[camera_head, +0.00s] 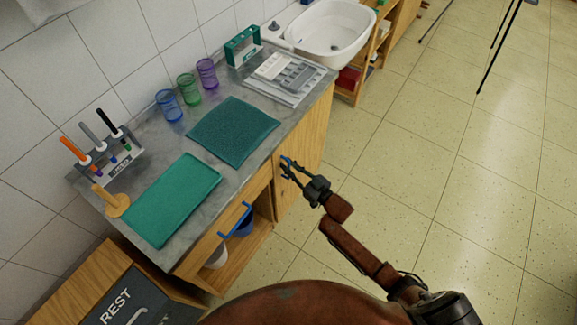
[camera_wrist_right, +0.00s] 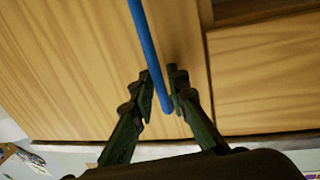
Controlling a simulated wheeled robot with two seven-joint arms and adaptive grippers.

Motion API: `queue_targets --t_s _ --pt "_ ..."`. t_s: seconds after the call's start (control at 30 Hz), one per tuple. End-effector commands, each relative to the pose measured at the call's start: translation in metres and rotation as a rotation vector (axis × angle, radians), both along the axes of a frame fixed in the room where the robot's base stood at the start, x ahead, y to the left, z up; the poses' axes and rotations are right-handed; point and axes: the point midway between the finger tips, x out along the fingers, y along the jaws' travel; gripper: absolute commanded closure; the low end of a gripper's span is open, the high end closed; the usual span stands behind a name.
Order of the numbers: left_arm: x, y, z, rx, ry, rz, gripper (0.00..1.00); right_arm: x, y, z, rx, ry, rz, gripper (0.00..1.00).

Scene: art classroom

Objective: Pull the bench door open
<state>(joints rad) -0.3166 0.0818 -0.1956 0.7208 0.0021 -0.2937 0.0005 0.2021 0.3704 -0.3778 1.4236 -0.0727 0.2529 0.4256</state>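The wooden bench door (camera_head: 305,130) is on the right part of the bench front. It looks shut, and it fills the left of the right wrist view (camera_wrist_right: 70,75). Its blue bar handle (camera_wrist_right: 150,50) runs down between the fingers of my right gripper (camera_wrist_right: 162,82). The fingers stand apart on both sides of the bar near its end; I cannot tell whether one touches it. In the head view my right gripper (camera_head: 288,167) is at the door front and partly hides the handle. My left gripper is not in view.
The grey benchtop (camera_head: 188,146) holds green mats, cups and markers. Tiled floor (camera_head: 400,160) in front of the door is free.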

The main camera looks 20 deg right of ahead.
Motion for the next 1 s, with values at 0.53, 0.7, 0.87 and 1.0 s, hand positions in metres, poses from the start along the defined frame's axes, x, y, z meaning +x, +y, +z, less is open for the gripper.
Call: queue_targets --t_s 0.53,0.7,0.87,1.0 --pt "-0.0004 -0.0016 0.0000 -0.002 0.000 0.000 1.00 -0.0002 -0.0002 0.0003 0.000 0.000 0.000 1.00" --pt "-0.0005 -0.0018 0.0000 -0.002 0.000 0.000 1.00 -0.0003 -0.0003 0.0002 0.000 0.000 0.000 1.00" --pt "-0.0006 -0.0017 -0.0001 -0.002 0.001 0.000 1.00 -0.0003 -0.0003 0.0002 0.000 0.000 0.000 1.00" --pt "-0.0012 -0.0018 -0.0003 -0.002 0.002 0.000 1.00 -0.0005 -0.0004 0.0001 -0.001 0.000 0.001 1.00"
